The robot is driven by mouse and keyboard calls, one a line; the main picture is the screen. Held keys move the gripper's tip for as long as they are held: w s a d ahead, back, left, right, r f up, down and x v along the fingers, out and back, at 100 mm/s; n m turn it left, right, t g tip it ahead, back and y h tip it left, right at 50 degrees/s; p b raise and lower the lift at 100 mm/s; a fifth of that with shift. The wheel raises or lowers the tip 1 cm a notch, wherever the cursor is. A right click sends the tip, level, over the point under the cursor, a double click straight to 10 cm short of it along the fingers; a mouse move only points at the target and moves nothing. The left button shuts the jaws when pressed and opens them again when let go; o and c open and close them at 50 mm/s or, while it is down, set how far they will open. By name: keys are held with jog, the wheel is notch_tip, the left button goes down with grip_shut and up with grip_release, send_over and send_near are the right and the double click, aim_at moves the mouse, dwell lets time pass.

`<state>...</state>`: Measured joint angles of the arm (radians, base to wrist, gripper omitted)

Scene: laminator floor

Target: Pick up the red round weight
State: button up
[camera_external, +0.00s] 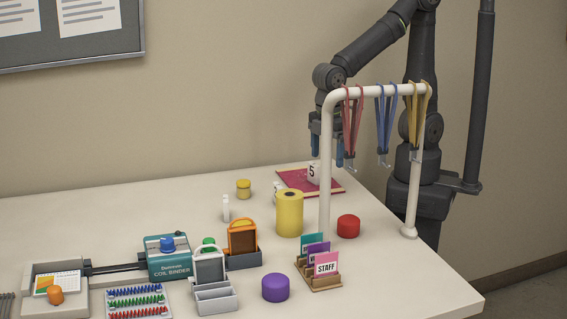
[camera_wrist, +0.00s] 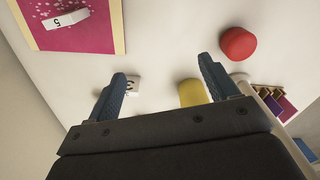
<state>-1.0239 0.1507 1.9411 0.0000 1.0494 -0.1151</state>
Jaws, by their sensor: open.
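The red round weight (camera_external: 348,226) stands on the white table, just right of the yellow roll and under the white lanyard rack. In the wrist view the red weight (camera_wrist: 238,43) is at the upper right, beyond and to the right of my right fingertip. My gripper (camera_wrist: 162,72) is open with nothing between its blue fingers, above the table. In the external view my gripper (camera_external: 340,148) is partly hidden behind the rack post and lanyards, with its fingers pointing down near the pink mat. It is apart from the red weight.
The white rack (camera_external: 325,180) with hanging lanyards arches over this area. A yellow roll (camera_external: 289,213), a badge holder (camera_external: 318,283) and a purple weight (camera_external: 276,287) stand nearby. A pink mat (camera_external: 291,179) bears a white block marked 5 (camera_external: 313,172). The table's front right is clear.

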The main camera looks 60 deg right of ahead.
jog(key=s+a+r+n, duration=0.4)
jog(key=s+a+n, duration=0.2)
jog(key=s+a, duration=0.45)
send_near(349, 218)
jog(key=f, duration=0.6)
jog(key=shift+w, duration=0.3)
jog(key=shift+s+f, duration=0.15)
jog(key=shift+f, duration=1.15)
jog(key=shift+s+f, duration=0.15)
jog(key=shift+f, duration=1.15)
jog(key=shift+c, duration=0.2)
jog(key=c, duration=1.3)
jog(key=shift+o, duration=0.2)
jog(key=shift+r, duration=0.1)
